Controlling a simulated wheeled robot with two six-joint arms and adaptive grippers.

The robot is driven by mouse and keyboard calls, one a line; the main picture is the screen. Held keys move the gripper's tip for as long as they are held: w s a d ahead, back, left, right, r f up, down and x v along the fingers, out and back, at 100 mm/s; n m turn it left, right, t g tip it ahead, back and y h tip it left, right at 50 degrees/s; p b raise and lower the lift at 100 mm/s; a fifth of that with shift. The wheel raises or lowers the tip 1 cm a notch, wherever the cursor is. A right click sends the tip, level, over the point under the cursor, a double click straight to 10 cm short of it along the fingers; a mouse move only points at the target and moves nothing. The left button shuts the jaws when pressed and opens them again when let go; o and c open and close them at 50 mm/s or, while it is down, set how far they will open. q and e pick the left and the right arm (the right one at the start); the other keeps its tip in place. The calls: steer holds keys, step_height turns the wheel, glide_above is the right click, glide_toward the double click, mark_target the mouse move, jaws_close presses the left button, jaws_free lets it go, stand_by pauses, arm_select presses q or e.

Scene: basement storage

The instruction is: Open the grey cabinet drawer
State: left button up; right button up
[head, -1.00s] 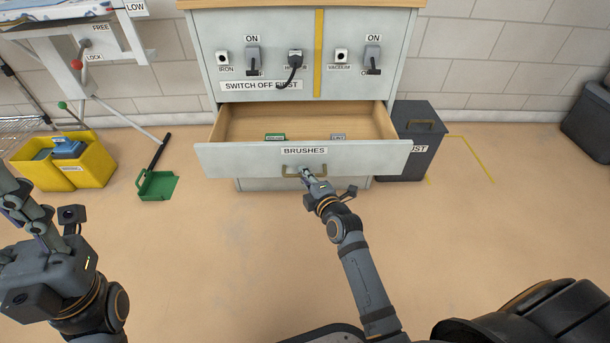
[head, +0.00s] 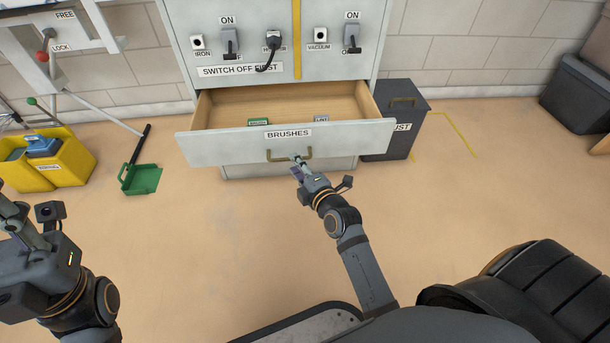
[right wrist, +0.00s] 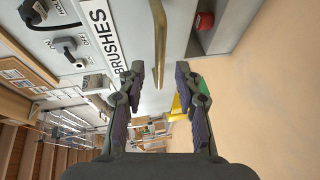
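The grey cabinet drawer (head: 225,146), labelled BRUSHES, stands pulled out, with its wooden inside showing. Its brass handle (head: 270,157) is on the front face and also shows in the right wrist view (right wrist: 159,35). My right gripper (head: 299,163) is at the handle's right part in the head view. In the right wrist view its two fingers (right wrist: 160,70) are spread apart, with the handle bar running between their tips and a gap on each side. My left gripper (head: 14,215) is at the left edge of the head view, partly cut off, away from the drawer.
The cabinet (head: 265,85) carries switches above the drawer. A dark dust bin (head: 392,138) stands close to its right. A green dustpan (head: 141,179) and a yellow bucket (head: 60,172) are on the floor at left. The floor in front is clear.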

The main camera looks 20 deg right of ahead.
steer(key=a+v, duration=0.1)
steer(key=v, duration=0.6)
steer(key=shift+s+d, duration=0.35)
steer(key=shift+d, duration=0.15)
